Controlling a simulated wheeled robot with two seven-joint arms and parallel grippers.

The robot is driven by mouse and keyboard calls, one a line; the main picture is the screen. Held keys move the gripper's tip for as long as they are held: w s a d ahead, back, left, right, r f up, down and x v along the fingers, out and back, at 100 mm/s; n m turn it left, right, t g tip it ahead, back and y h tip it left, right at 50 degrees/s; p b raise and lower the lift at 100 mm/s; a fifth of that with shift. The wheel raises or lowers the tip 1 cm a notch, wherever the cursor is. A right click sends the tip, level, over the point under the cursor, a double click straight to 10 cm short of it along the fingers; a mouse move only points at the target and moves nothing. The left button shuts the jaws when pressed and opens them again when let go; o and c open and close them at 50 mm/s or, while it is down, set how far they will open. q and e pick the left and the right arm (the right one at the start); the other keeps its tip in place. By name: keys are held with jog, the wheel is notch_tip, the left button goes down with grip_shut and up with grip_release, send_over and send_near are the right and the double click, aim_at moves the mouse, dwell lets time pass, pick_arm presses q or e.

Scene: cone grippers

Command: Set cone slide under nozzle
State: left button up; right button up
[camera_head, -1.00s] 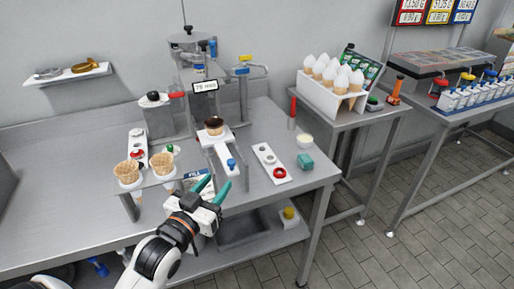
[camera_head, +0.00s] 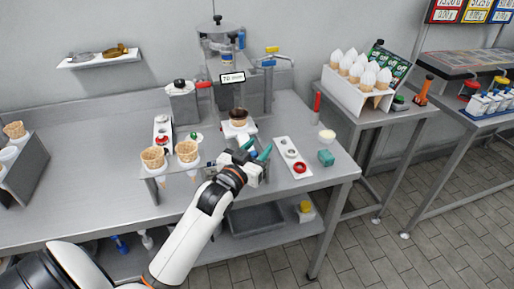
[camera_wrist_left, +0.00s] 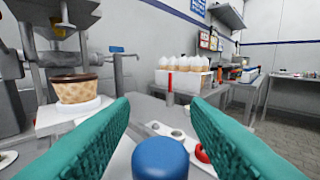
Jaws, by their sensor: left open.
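The cone slide (camera_head: 228,131) is a white slide on the steel table, in front of the dispensing machine. A brown-rimmed wafer cone (camera_head: 238,116) sits on its far end, and the cone also shows at the left of the wrist view (camera_wrist_left: 75,88). The nozzle cannot be made out clearly in either view. My left gripper (camera_head: 257,149) has teal fingers and is open at the near end of the slide. In the wrist view a blue knob (camera_wrist_left: 160,159) lies between the spread fingers, with no clear contact. My right gripper is not in view.
A stand with two wafer cones (camera_head: 153,159) is left of my left gripper. The dispensing machine (camera_head: 222,90) rises behind.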

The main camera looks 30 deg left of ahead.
aim_at(249, 139)
pick_arm(q)
grip_shut()
jog(key=w+a, duration=0.2)
jog(key=a, duration=0.1)
jog(key=w+a, duration=0.3)
jog(key=shift+w+a+p, duration=0.1)
jog(key=shift+w+p, duration=0.05)
jog(key=shift+p, duration=0.15)
grip_release()
jog(key=s+d+b, duration=0.1)
jog(key=s, duration=1.1)
